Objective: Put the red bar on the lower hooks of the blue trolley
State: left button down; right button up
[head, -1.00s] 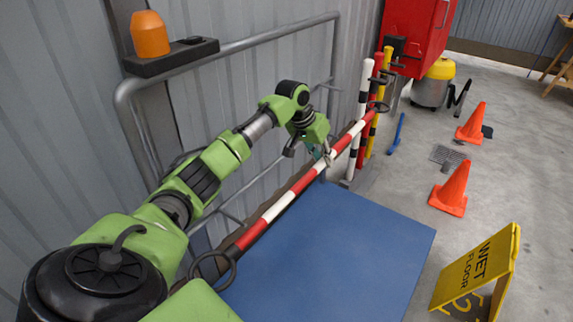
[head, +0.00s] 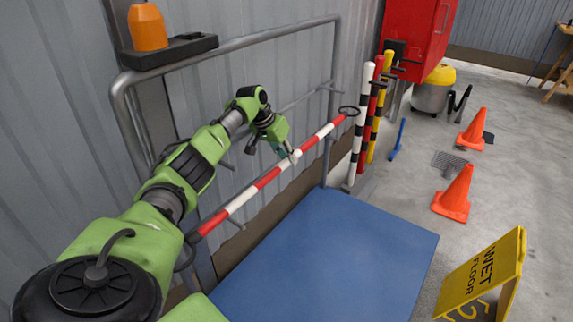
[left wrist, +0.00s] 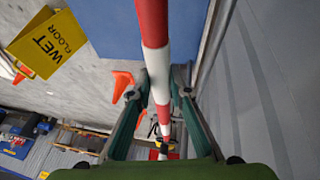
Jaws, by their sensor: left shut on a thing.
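The red bar (head: 268,178), striped red and white with a dark ring at each end, runs diagonally above the wall-side edge of the blue trolley (head: 335,245). My left gripper (head: 291,155) is shut on it near its middle. In the left wrist view the bar (left wrist: 154,62) passes between the fingers of my left gripper (left wrist: 158,97). The trolley's grey tube frame (head: 250,42) stands behind the bar. Small grey pegs, perhaps hooks, stick out from the frame, one of them a lower peg (head: 235,221) just below the bar. I cannot tell whether the bar touches any peg. My right gripper is out of view.
An orange beacon (head: 148,27) sits on the frame's top corner. Striped posts (head: 361,125) stand beyond the bar's far end. A yellow wet-floor sign (head: 483,275) and orange cones (head: 455,194) stand on the floor to the right. The trolley's blue deck is clear.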

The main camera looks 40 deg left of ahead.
pick_arm(q)
jog(key=shift+f, duration=0.9)
jog(key=shift+a+f+b, duration=0.2)
jog(key=shift+f+b, duration=0.05)
jog(key=shift+b, duration=0.15)
jog(key=c, duration=1.9)
grip_release()
jog(key=shift+r, duration=0.1)
